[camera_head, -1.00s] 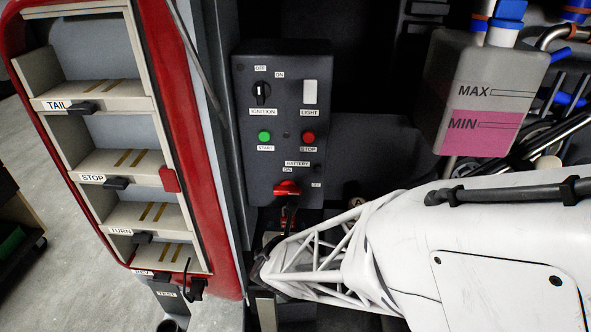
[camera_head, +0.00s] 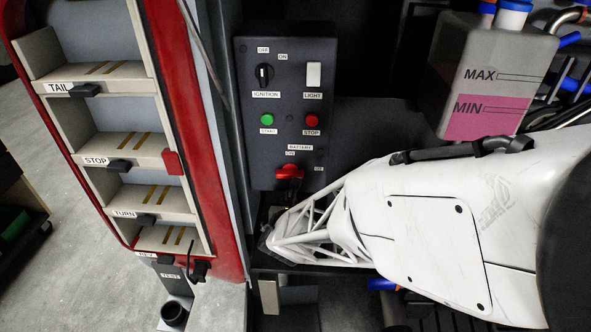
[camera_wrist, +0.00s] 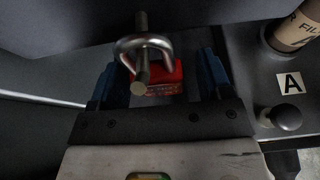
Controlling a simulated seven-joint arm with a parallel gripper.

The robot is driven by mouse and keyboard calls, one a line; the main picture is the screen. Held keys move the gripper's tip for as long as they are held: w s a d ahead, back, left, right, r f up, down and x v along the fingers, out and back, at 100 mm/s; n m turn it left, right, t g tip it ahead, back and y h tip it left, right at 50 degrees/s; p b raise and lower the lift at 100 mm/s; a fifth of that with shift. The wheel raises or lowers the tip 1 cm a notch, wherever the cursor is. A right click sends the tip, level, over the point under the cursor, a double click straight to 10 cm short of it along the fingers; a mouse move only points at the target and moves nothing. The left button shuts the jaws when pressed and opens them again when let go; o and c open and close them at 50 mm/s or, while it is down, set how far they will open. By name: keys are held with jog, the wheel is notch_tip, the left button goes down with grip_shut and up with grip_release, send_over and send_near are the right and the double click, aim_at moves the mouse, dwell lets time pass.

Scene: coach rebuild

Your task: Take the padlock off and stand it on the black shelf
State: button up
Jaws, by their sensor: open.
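In the wrist view the padlock shows a silver shackle (camera_wrist: 128,45) and a red body (camera_wrist: 160,78). A metal pin (camera_wrist: 142,72) passes through the shackle's loop. My gripper (camera_wrist: 158,85) is open, with one blue finger on each side of the red body. I cannot tell whether the fingers touch it. In the head view my gripper (camera_head: 276,232) is low in front of the control box, and its fingers are hard to make out. A red part (camera_head: 289,172) shows at the battery switch. A dark ledge (camera_head: 305,268), possibly the black shelf, runs below my gripper.
The control box (camera_head: 285,110) stands behind. A red-edged rack (camera_head: 120,140) with labelled compartments is at the left. A tank with pink fluid (camera_head: 490,85) is at the upper right. In the wrist view a label A (camera_wrist: 290,82) and a round knob (camera_wrist: 284,117) sit at the right.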

jog(key=c, duration=1)
jog(key=shift+c, duration=0.2)
jog(key=shift+r, duration=0.15)
jog(key=shift+s+r, duration=0.1)
jog(key=shift+r, duration=0.6)
jog(key=s, duration=1.7)
jog(key=shift+s, duration=0.4)
jog(key=shift+f, duration=0.1)
jog(key=shift+w+d, duration=0.1)
jog(key=shift+w, duration=0.05)
